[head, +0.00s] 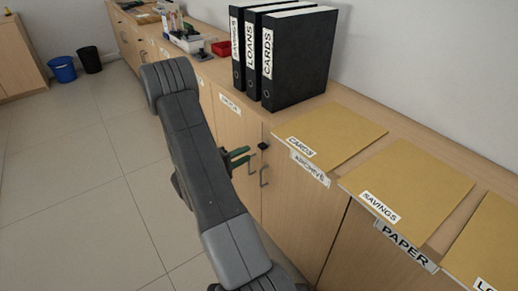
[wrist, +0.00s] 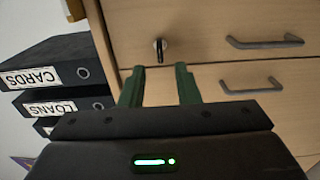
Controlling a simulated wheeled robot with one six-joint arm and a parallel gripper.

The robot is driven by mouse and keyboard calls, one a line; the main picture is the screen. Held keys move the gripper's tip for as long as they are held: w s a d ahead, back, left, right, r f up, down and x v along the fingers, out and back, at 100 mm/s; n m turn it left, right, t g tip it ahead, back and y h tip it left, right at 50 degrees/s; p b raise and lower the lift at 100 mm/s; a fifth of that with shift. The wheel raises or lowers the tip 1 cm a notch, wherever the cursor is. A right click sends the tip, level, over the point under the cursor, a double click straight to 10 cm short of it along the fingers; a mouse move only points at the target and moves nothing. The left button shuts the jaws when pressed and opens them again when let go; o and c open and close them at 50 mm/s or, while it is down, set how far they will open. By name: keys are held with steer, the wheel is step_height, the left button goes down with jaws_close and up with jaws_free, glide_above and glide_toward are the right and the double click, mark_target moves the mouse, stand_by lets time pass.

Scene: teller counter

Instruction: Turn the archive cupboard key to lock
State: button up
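The archive cupboard (head: 296,215) is a light wood front under the "ARCHIVE" label (head: 310,170). A small dark key (head: 263,146) sits near the top of its door. In the wrist view, which is rolled sideways, the key (wrist: 160,50) stands out from the wood with a pale metal part beside its dark part. My gripper (head: 246,155) has green fingers pointing at the cupboard front. In the wrist view my gripper (wrist: 160,68) is open, with the key just beyond the gap between its fingertips, apart from both. How far the key is turned is unclear.
Two grey bar handles (wrist: 264,42) (wrist: 251,86) are close to the key. Black binders (head: 300,60) stand on the counter above. Yellow envelopes (head: 333,132) lie along the counter edge. Bins (head: 62,69) stand far left; the floor (head: 75,190) between is clear.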

mark_target(263, 146)
steer(key=x, duration=0.7)
jaws_close()
